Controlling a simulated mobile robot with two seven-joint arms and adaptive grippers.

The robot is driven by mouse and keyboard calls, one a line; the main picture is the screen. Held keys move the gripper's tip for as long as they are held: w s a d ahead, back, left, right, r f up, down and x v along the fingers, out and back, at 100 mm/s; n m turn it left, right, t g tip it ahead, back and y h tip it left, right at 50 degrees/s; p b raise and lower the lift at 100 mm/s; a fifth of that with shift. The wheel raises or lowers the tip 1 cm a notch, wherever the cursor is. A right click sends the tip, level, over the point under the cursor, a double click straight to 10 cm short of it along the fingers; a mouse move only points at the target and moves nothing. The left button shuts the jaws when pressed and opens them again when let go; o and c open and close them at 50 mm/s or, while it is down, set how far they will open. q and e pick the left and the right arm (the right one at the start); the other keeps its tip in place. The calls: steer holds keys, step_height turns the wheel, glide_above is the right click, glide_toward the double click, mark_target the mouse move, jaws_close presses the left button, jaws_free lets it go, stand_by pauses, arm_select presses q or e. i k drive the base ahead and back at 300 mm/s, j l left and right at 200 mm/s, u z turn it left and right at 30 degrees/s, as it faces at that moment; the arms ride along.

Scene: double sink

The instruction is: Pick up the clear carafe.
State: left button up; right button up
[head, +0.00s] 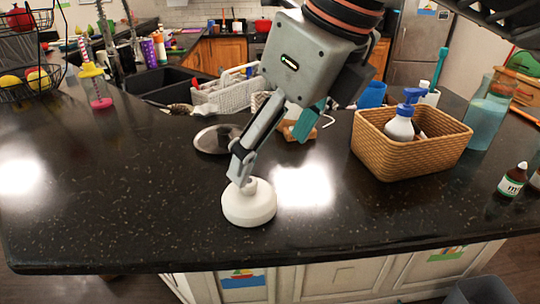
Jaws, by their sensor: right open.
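The clear carafe (487,115) is most likely the tall see-through vessel with a blue-green tint at the right. It stands upright on the dark counter, just right of the wicker basket. My right gripper (272,152) reaches down from the top, left of the basket and well away from the carafe. Its fingers are spread and nothing shows between them. The tip of its grey finger overlaps the top of a white round object (249,205); I cannot tell whether they touch. My left gripper is not in view.
The wicker basket (400,160) holds a white pump bottle (400,127). A small dark bottle (513,180) stands at the right. A round metal lid (211,140) lies behind the gripper. A dark sink (160,82) is behind at left. The front left counter is clear.

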mark_target(486, 111)
steer(key=k, duration=1)
